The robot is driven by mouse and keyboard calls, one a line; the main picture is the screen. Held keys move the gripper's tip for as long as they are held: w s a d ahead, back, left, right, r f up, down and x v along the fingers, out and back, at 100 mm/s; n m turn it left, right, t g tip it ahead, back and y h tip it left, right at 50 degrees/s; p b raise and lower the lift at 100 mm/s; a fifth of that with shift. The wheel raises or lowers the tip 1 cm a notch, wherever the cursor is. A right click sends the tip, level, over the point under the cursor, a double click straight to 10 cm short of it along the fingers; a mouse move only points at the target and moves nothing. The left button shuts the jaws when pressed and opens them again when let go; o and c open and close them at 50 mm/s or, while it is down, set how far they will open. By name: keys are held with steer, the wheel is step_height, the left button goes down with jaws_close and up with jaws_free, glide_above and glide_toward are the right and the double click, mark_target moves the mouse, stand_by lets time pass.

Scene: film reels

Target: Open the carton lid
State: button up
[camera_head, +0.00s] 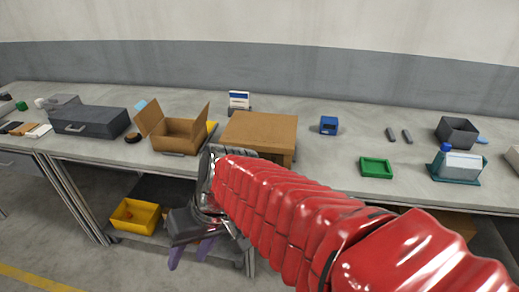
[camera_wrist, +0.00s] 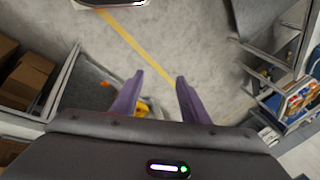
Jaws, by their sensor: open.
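A closed brown cardboard carton (camera_head: 262,128) sits on the workbench at the middle of the head view, its flat top facing up. My arm hides part of its front. A smaller cardboard carton (camera_head: 178,143) stands left of it with flaps standing up and its inside showing. My gripper (camera_head: 190,254) hangs in front of the bench, below the tabletop and apart from both cartons. Its two purple fingers are apart and empty. In the wrist view, my gripper (camera_wrist: 160,82) points at the floor, and neither benchtop carton can be made out.
A yellow bin (camera_head: 136,215) stands on the lower shelf, left of my gripper. A grey case (camera_head: 90,122) lies left of the cartons.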

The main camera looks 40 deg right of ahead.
steer(key=w+d+f+m+t+y, duration=0.1)
steer(key=w+d+m+t+y, duration=0.55)
steer(key=w+d, duration=0.65)
steer(key=s+d+f+m+t+h, duration=0.2)
steer(key=d+m+t+h, duration=0.2)
steer(key=d, duration=0.9)
steer(key=s+d+f+m+t+h, duration=0.2)
steer(key=d+m+h, duration=0.5)
steer(key=d, duration=0.5)
steer(key=shift+d+f+t+h, duration=0.4)
steer(key=shift+f+t+h, duration=0.3)
steer(key=shift+t, duration=0.55)
steer(key=shift+w, duration=0.1)
